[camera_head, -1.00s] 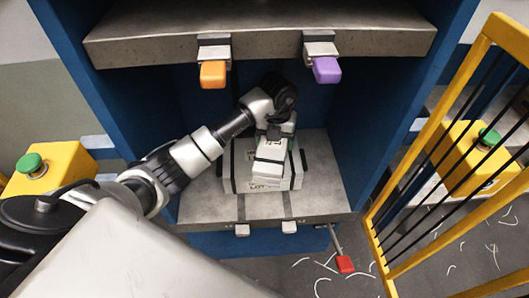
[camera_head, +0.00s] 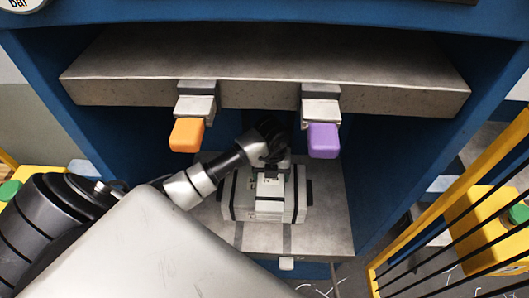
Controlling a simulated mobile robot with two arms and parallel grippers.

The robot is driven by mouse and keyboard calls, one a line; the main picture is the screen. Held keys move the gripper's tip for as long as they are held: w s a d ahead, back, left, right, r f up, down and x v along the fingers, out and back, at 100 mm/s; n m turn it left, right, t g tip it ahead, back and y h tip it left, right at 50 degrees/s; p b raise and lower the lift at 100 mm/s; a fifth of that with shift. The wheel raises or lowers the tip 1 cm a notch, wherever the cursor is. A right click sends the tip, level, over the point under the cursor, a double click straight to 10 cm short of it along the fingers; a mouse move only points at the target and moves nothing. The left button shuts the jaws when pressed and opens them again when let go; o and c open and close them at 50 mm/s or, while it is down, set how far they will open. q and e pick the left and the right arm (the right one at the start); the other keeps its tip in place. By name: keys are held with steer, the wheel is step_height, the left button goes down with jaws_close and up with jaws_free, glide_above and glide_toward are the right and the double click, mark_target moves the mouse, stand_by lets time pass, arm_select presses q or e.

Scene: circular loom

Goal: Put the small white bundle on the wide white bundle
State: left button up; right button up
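The wide white bundle (camera_head: 240,206) lies on the lower grey plate, with dark straps around it. The small white bundle (camera_head: 270,190) is over the middle of the wide one and seems to rest on it; a small gap cannot be ruled out. My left arm reaches in from the left, and its gripper (camera_head: 271,172) is at the far end of the small bundle, close against it. The fingertips are small and partly hidden, so I cannot tell whether they grip it. My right gripper is not in view.
A thick grey upper plate (camera_head: 260,72) overhangs the bundles, with an orange block (camera_head: 187,135) and a purple block (camera_head: 323,140) on its clamps. Blue walls stand on both sides. A yellow barred gate (camera_head: 450,197) is at the right. The lower plate (camera_head: 325,215) is bare right of the bundles.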

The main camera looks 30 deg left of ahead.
arm_select(q)
steer(key=shift+s+a+f, duration=0.2)
steer(key=shift+s+f, duration=0.1)
steer(key=shift+s, duration=0.15)
steer(key=shift+s+a+f, duration=0.2)
steer(key=shift+s+f, duration=0.05)
steer(key=shift+s, duration=0.15)
steer(key=shift+s+f, duration=0.15)
steer(key=shift+f, duration=0.05)
step_height(320, 180, down, 4)
steer(key=shift+r, duration=0.1)
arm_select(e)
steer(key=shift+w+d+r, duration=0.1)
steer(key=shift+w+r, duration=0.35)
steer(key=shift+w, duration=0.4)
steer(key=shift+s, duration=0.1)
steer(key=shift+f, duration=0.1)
arm_select(q)
steer(key=o, duration=1.2)
steer(key=shift+f, duration=0.2)
